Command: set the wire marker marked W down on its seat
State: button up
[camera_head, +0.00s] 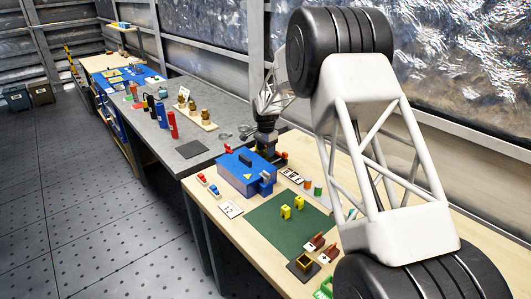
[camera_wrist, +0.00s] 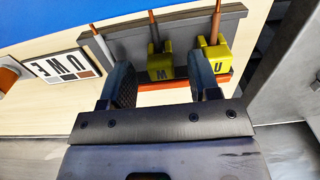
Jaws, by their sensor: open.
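The yellow wire marker with an upside-down W (camera_wrist: 161,64) sits around the middle upright wire of a grey rack (camera_wrist: 128,42) in the wrist view. My gripper (camera_wrist: 160,75) is open, one finger on each side of this marker. The marker looks level with the rack; whether it touches its seat below cannot be told. A second yellow marker, lettered U (camera_wrist: 216,57), is around the right wire. The left wire (camera_wrist: 97,42) carries no marker. In the head view my gripper (camera_head: 267,152) is behind the blue box, and the W marker is hidden there.
A lettered card (camera_wrist: 62,66) lies left of the rack. The blue box (camera_head: 246,172) stands close to my gripper. A green mat (camera_head: 272,232) holds two yellow blocks (camera_head: 285,211). Small coloured parts (camera_head: 318,188) stand right of the box.

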aim_at(265, 151)
notch_tip(265, 151, up, 6)
jog(key=shift+f, duration=0.1)
dwell(1.0)
jog(key=shift+s+d+r, duration=0.2)
jog(key=shift+s+r, duration=0.05)
jog(key=shift+r, duration=0.15)
jog(key=s+d+r+n, duration=0.1)
jog(key=s+d+r, duration=0.5)
jog(key=s, duration=0.4)
jog(key=s+d+r+n+t, duration=0.1)
jog(key=s+d+r+n, duration=0.1)
jog(key=s+d+r, duration=0.45)
jog(key=s+d+r+n, duration=0.1)
jog(key=s+d+r, duration=0.3)
jog(key=s+r, duration=0.55)
jog(key=s+d+f+n, duration=0.1)
jog(key=s+d+f, duration=0.1)
jog(key=s, duration=1)
jog(key=s+d+f+n+t, duration=0.1)
jog(key=s+d, duration=0.3)
jog(key=s, duration=0.8)
jog(key=s+d+f+n, duration=0.2)
jog(key=s+d+f, duration=0.1)
jog(key=s, duration=0.9)
jog(key=shift+s+n+t, duration=0.3)
jog(key=shift+s+n, duration=0.1)
